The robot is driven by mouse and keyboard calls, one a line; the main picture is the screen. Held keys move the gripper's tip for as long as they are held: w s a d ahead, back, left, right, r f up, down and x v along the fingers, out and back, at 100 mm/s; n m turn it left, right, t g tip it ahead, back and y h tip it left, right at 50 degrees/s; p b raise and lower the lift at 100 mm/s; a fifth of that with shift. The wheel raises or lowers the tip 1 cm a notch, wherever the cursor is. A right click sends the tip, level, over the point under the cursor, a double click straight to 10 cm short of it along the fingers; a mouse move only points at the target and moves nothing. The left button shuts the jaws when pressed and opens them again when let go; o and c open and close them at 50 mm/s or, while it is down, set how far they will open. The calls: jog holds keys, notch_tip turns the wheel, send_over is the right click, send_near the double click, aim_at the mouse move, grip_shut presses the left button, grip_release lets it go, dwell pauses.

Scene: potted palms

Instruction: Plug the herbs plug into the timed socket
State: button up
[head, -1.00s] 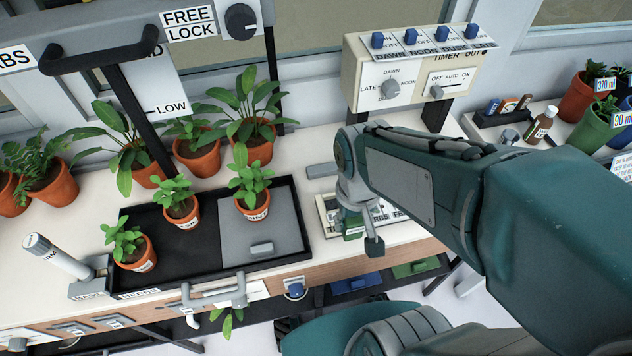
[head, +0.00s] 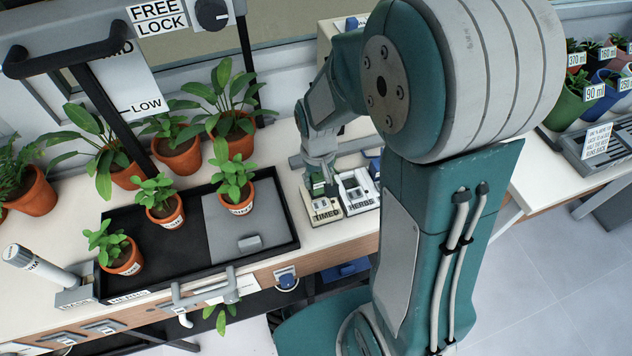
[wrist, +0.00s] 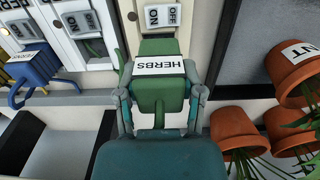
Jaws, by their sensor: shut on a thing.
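My gripper (wrist: 161,95) is shut on the green herbs plug (wrist: 159,82), which has a white HERBS label facing the wrist camera. In the head view the plug (head: 318,186) is low over the back part of the timed socket (head: 323,212), a pale block labelled TIMED. In the wrist view the plug overlaps the socket just beyond it, with an OFF/ON switch (wrist: 161,16) in line with the plug. I cannot tell whether its pins are in. The socket labelled HERBS (head: 360,196) stands beside it, to the right in the head view.
A blue plug (wrist: 32,70) lies near the neighbouring sockets. A black tray (head: 190,272) with potted herbs is left of the sockets. Larger palms in terracotta pots (head: 178,158) stand behind it. My arm hides much of the bench's right part.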

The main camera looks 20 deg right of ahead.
aim_at(316, 185)
jog(key=shift+w+f, duration=0.5)
jog(key=shift+f, duration=0.15)
jog(key=shift+w+f, duration=0.15)
jog(key=shift+f, duration=0.75)
jog(key=shift+w+f, duration=0.1)
jog(key=shift+f, duration=0.8)
jog(key=shift+f, duration=0.1)
jog(key=o, duration=1.2)
jog(key=shift+c, duration=0.2)
notch_tip(316, 185, up, 12)
jog(key=shift+r, duration=0.2)
jog(key=s+r+t, duration=0.5)
jog(key=s+r, duration=0.8)
jog(key=s, duration=0.1)
jog(key=shift+s+t, duration=0.15)
jog(key=shift+t, duration=0.15)
